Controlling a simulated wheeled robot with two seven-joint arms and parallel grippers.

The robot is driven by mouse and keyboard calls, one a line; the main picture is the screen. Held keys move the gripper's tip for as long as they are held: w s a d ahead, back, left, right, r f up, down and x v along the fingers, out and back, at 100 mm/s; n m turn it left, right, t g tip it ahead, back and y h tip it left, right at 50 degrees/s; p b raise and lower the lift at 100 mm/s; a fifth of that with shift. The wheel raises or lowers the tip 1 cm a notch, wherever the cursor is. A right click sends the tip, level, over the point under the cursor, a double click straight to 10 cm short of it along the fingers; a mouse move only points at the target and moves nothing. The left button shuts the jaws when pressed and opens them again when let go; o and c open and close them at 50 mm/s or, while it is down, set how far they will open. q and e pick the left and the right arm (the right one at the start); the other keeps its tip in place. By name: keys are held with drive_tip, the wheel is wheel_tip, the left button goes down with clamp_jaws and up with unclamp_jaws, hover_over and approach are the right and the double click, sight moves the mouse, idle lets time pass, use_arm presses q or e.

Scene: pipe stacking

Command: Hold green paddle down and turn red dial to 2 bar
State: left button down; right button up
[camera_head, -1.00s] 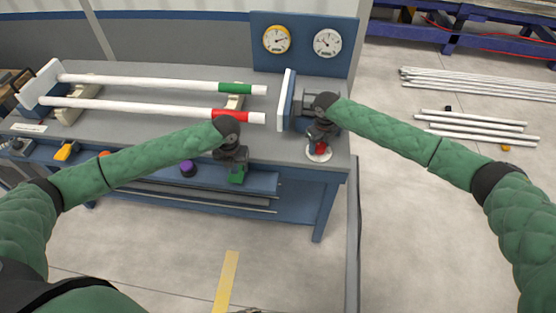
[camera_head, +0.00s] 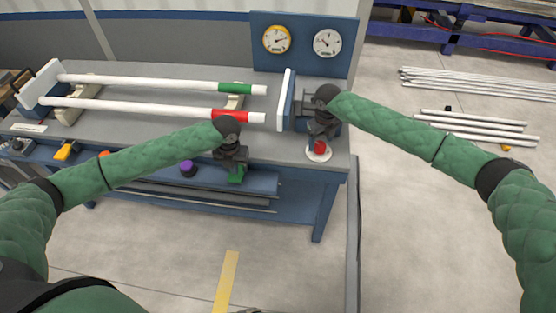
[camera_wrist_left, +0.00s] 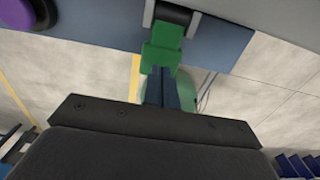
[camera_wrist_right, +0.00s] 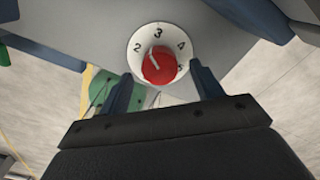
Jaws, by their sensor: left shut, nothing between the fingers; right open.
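The red dial (camera_wrist_right: 159,66) sits on a white plate (camera_wrist_right: 136,47) marked 2 to 5; its white pointer line points up-left, between 2 and 3. It also shows at the bench's front right corner in the head view (camera_head: 319,146). My right gripper (camera_wrist_right: 161,82) is open, a finger on either side of the dial's near edge; I cannot tell if they touch it. The green paddle (camera_wrist_left: 162,50) sticks out from the bench front. My left gripper (camera_wrist_left: 164,76) is shut and empty, its fingertips at the paddle's end, apparently against it.
A yellow-rimmed gauge (camera_head: 277,40) and a white gauge (camera_head: 327,43) hang on the blue panel behind. Two white pipes, one with a green band (camera_head: 235,88) and one with a red band (camera_head: 229,115), lie on the bench. A purple knob (camera_head: 188,168) is left of the paddle.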

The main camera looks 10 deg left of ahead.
drive_tip(key=shift+r, duration=0.55)
drive_tip(key=m, duration=0.6)
drive_tip(key=shift+m, duration=0.4)
drive_tip(key=m, duration=0.7)
drive_tip(key=shift+f, duration=0.15)
drive_tip(key=shift+f, duration=1.85)
drive_tip(key=c, duration=0.9)
